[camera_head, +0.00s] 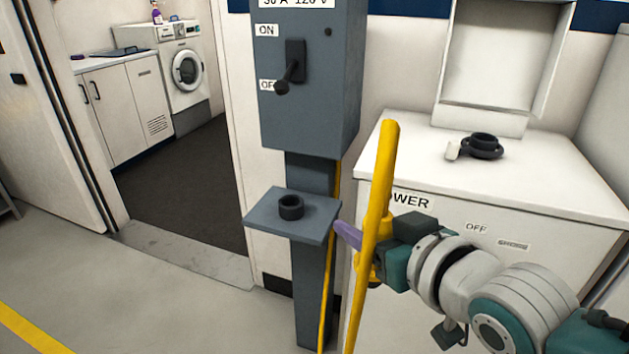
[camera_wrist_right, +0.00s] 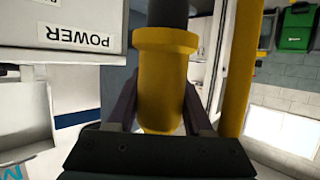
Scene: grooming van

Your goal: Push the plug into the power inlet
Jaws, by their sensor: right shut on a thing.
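The yellow plug (camera_wrist_right: 166,85) with a black end fills the middle of the right wrist view, between the fingers of my right gripper (camera_wrist_right: 160,112). In the head view the right gripper (camera_head: 362,243) is shut on it, in front of the white cabinet. There the plug (camera_head: 361,268) is mostly hidden behind the yellow cable (camera_head: 380,190) and the gripper. The power inlet (camera_head: 483,146) is a black round fitting with its cap open beside it, on top of the white cabinet. The plug is apart from it, lower and to the left. My left gripper is not in view.
A grey pedestal (camera_head: 307,85) with an ON/OFF lever stands left of the gripper. Its shelf (camera_head: 264,214) bears a black ring socket (camera_head: 291,206). A raised white lid (camera_head: 500,60) stands behind the inlet. The cabinet top (camera_head: 560,185) is otherwise clear.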

